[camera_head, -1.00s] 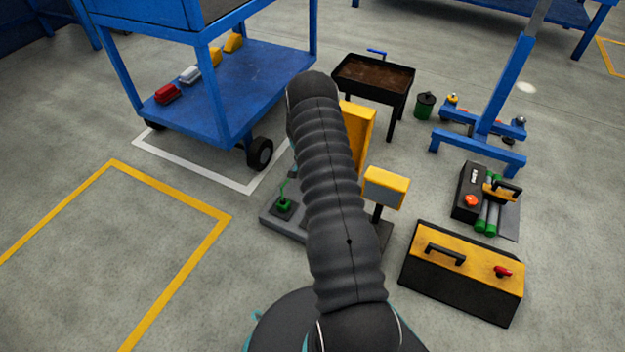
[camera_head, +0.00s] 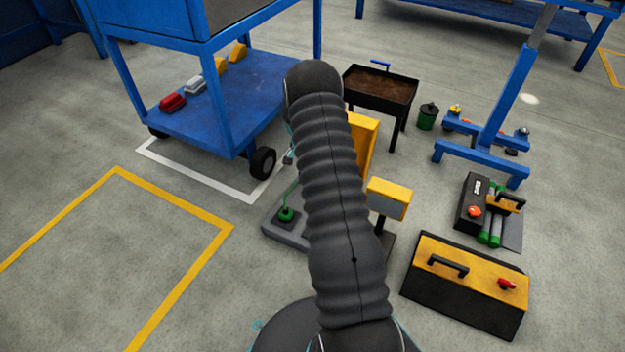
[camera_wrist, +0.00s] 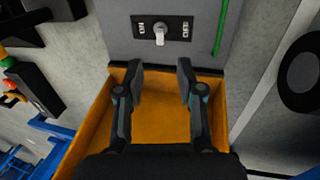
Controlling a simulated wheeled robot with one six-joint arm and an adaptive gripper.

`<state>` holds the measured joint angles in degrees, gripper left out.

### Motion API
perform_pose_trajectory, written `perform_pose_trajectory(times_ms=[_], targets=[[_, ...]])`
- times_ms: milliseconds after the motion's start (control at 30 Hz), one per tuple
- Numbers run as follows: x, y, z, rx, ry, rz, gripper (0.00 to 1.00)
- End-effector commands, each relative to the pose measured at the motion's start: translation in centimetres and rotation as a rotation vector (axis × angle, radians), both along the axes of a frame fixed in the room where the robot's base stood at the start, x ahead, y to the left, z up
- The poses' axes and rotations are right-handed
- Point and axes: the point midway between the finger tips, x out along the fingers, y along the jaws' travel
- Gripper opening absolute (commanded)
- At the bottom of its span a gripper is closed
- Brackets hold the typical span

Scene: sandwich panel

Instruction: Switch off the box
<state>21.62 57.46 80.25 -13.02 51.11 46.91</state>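The box (camera_head: 364,135) is a yellow case on a grey base, largely hidden behind my arm in the head view. In the wrist view its grey face (camera_wrist: 120,52) carries a black switch plate (camera_wrist: 182,29) with a pale knob (camera_wrist: 159,33). The labels on either side of the knob look upside down, with ON at the left and apparently OFF at the right. The knob's exact setting is unclear. My gripper (camera_wrist: 160,68) is open and empty. Its fingertips appear just below the switch plate in the picture, over the orange-yellow surface, with no visible contact with the knob.
A green cable (camera_wrist: 221,28) runs beside the switch plate. A smaller yellow-topped box (camera_head: 388,198) stands on a post to the right, near a toolbox (camera_head: 465,285). A blue cart (camera_head: 225,105) stands at the left. Floor at the left front is clear.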

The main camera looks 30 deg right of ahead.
Motion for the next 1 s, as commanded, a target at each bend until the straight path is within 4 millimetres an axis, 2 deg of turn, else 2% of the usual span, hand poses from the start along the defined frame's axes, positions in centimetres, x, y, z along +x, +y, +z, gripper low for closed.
perform_pose_trajectory(times_ms=[100,233,800,1000], targets=[[0.3,0.2,1.3,-0.001,-0.002,0.001,0.38],[0.4,0.3,1.9,0.0,0.0,0.001,0.38],[0.4,0.3,2.1,0.001,0.001,0.005,0.38],[0.4,0.4,2.0,0.023,0.01,0.097,0.38]])
